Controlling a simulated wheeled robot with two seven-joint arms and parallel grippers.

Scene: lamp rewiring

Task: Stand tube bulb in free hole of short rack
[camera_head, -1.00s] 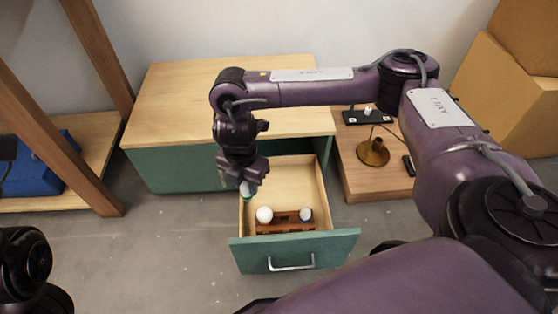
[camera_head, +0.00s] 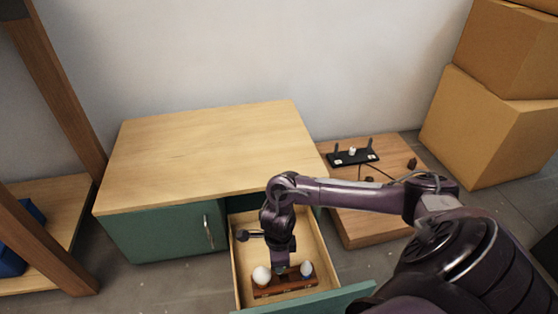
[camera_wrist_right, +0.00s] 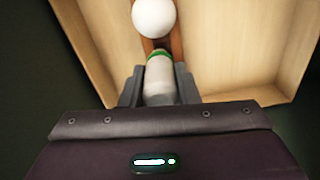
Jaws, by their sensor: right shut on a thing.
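My right gripper (camera_head: 281,266) points down into the open drawer, over the middle of the short brown rack (camera_head: 285,289). It is shut on the tube bulb (camera_wrist_right: 159,78), a whitish cylinder with a green band, between its two fingers in the wrist view. The band end is at the rack (camera_wrist_right: 177,43), between the two other bulbs; I cannot tell whether it is inside the hole. A round white bulb (camera_head: 262,275) stands at the rack's left end, and a smaller white bulb with a blue base (camera_head: 306,269) at its right end. My left gripper is out of view.
The cabinet top (camera_head: 205,150) is bare. A low wooden platform (camera_head: 350,226) at right holds a black fixture (camera_head: 352,157) and cables.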

